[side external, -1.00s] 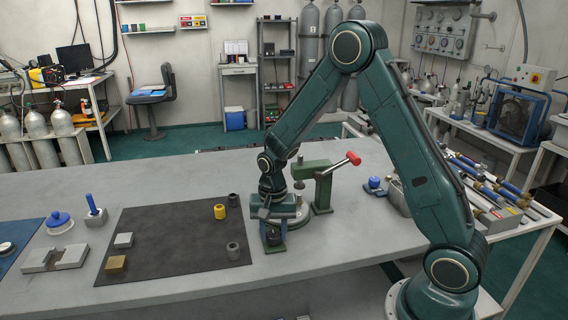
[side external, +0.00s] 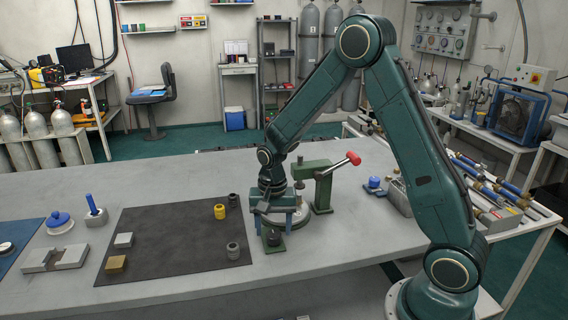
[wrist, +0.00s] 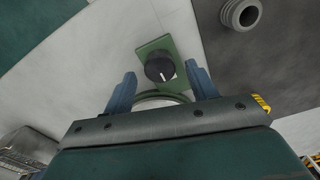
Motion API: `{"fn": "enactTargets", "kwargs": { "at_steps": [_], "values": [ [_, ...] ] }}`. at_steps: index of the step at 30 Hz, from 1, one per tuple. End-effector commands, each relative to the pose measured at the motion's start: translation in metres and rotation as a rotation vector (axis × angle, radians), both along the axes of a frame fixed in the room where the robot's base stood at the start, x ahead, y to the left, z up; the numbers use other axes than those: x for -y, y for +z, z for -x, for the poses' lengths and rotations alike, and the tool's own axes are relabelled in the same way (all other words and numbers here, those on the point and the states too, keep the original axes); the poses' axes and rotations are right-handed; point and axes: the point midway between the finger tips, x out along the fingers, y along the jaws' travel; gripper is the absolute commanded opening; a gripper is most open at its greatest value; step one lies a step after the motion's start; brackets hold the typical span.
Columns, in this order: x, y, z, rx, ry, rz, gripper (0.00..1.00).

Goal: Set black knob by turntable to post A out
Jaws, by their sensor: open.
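The black knob (wrist: 159,68) sits on a small green plate (wrist: 157,52) at the turntable's edge. A white mark on its face points toward my gripper side in the wrist view. In the side view the knob (side external: 274,239) is low in front of the turntable. The round grey turntable (side external: 298,218) is partly hidden by my gripper; part of its rim shows in the wrist view (wrist: 160,97). My gripper (wrist: 159,80) is open and empty, its blue fingers either side of and apart from the knob. Post labels are not readable.
A green clamp stand (side external: 323,190) with a red-ended lever stands close behind the turntable. A dark mat (side external: 180,245) on the left holds a yellow fitting (side external: 220,212), a grey threaded fitting (side external: 233,250) and small blocks.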

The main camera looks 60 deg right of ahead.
Motion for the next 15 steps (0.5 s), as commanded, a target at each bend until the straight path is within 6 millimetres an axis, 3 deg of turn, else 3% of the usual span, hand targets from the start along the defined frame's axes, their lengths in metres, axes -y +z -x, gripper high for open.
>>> {"fn": "enactTargets", "kwargs": {
  "at_steps": [15],
  "values": [
    [0.0, 0.084, -0.001, 0.006, -0.001, 0.001, 0.57]
  ]
}}
